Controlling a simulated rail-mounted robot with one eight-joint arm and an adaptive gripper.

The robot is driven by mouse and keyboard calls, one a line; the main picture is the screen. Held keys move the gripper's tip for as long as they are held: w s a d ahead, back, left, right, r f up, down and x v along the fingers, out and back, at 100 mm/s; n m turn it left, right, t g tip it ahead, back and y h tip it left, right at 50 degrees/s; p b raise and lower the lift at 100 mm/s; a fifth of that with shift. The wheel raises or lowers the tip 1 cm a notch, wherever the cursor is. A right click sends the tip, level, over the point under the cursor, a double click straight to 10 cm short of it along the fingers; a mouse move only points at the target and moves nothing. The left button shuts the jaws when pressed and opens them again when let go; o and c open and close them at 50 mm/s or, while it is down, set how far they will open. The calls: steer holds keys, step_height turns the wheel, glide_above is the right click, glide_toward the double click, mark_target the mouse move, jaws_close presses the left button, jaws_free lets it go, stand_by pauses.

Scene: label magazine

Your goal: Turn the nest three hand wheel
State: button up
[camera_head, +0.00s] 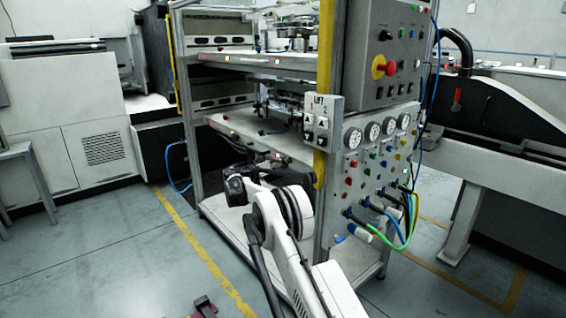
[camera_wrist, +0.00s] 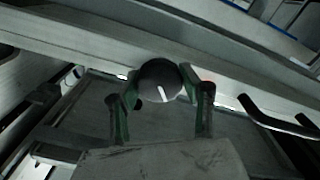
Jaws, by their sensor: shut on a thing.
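In the wrist view a round black knob-like hand wheel (camera_wrist: 153,76) sits at the edge of a pale horizontal rail, with a short white mark on its lower face. The mark points down, tilted slightly to the right. My gripper (camera_wrist: 160,86) is shut on it, one finger at its left side and one at its right. Which nest number it belongs to cannot be read. In the head view my arm reaches to the lower part of the grey rack, and the fingers and wheel cannot be made out there.
The rack's shelf (camera_head: 250,132) lies above my arm's reach. A yellow post (camera_head: 320,165) and a panel with gauges and hoses (camera_head: 375,165) stand just right of my arm. In the wrist view a dark bent bar (camera_wrist: 275,118) lies to the right. Floor at the left is open.

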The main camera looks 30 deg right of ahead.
steer(key=n, duration=0.5)
steer(key=shift+n+p, duration=0.3)
steer(key=shift+p, duration=0.1)
steer(key=n, duration=0.5)
steer(key=shift+f+n, duration=0.1)
steer(key=shift+n, duration=0.3)
steer(key=o, duration=1.2)
steer(key=v, duration=1.2)
